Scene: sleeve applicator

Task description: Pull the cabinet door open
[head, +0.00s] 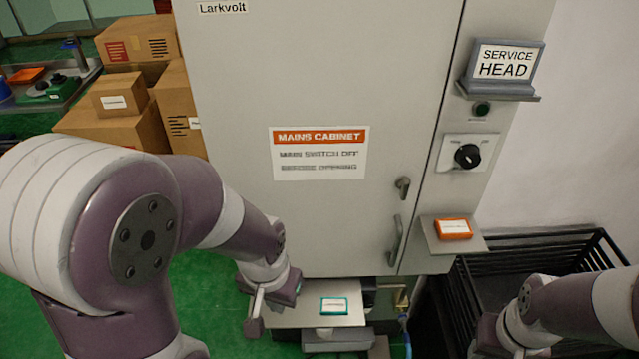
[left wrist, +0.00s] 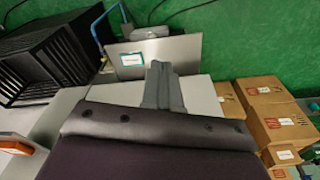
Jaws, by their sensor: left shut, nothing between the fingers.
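The grey cabinet door (head: 310,75) is shut, flush with the cabinet frame on its right. It bears an orange and white mains cabinet label (head: 320,153). A vertical bar handle (head: 395,240) is at its lower right, below a small dark turn latch (head: 403,187). My left gripper (head: 254,325) is shut and empty, low in front of the cabinet, left of the handle and apart from it. Its closed fingers also show in the left wrist view (left wrist: 162,85). My right gripper (head: 487,336) is at the lower right edge; its fingers are not visible.
A black rotary switch (head: 467,156) and a service head sign (head: 505,62) are on the right panel. An orange-edged box (head: 453,229) lies on a side shelf. A teal-edged box (head: 334,306) lies on a low tray. A black crate (head: 545,240) stands right; cartons (head: 140,130) stand left.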

